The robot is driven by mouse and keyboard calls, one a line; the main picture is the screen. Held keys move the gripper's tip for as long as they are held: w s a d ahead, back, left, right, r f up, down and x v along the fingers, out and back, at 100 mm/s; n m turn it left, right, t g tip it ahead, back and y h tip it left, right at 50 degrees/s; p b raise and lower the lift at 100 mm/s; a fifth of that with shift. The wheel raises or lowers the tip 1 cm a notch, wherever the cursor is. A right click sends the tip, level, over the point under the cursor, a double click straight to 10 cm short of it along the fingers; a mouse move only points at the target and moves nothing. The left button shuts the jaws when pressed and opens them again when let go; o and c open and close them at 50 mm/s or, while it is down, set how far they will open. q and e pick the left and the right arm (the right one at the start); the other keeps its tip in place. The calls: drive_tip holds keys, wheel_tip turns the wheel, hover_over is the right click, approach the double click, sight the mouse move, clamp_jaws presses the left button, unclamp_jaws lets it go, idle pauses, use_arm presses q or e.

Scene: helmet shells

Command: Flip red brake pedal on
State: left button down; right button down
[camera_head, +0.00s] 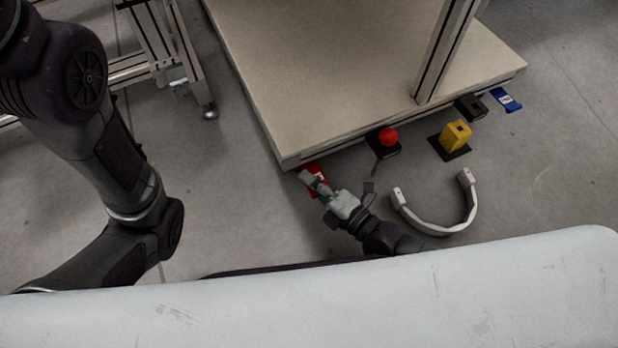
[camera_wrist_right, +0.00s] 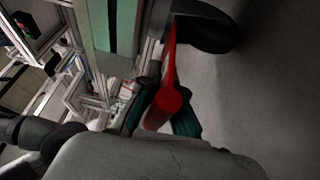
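The red brake pedal (camera_head: 321,190) is low at the near left corner of the beige platform. My right gripper (camera_head: 318,184) is right at it and partly covers it. In the right wrist view, the red pedal part (camera_wrist_right: 165,108) shows with a rounded end, between the dark teal fingers of my right gripper (camera_wrist_right: 160,115). The fingers look apart around it; whether they touch or grip it I cannot tell. The pedal's tilt is also unclear. My left arm reaches in from the left in the head view, but its gripper does not show.
The beige platform (camera_head: 330,70) has an upright post. Along its edge are a red button (camera_head: 388,136) on a black box, a yellow part (camera_head: 455,135) and a blue pedal (camera_head: 506,100). A grey U-shaped handle (camera_head: 440,228) is at right. A black caster wheel (camera_wrist_right: 205,30) is near the red pedal.

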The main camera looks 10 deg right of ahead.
drive_tip(key=shift+w+d+f+p, duration=0.1)
drive_tip(key=shift+w+p, duration=0.1)
drive_tip(key=shift+p, duration=0.45)
drive_tip(key=shift+f+n+t+y+b, duration=0.4)
drive_tip(key=shift+f+t+y, duration=0.15)
drive_tip(key=shift+y, duration=0.25)
drive_tip(key=shift+s+f+t, duration=0.1)
drive_tip(key=shift+t, duration=0.15)
drive_tip(key=c, duration=1.4)
unclamp_jaws()
drive_tip(key=shift+o, duration=0.2)
drive_tip(key=shift+s, duration=0.1)
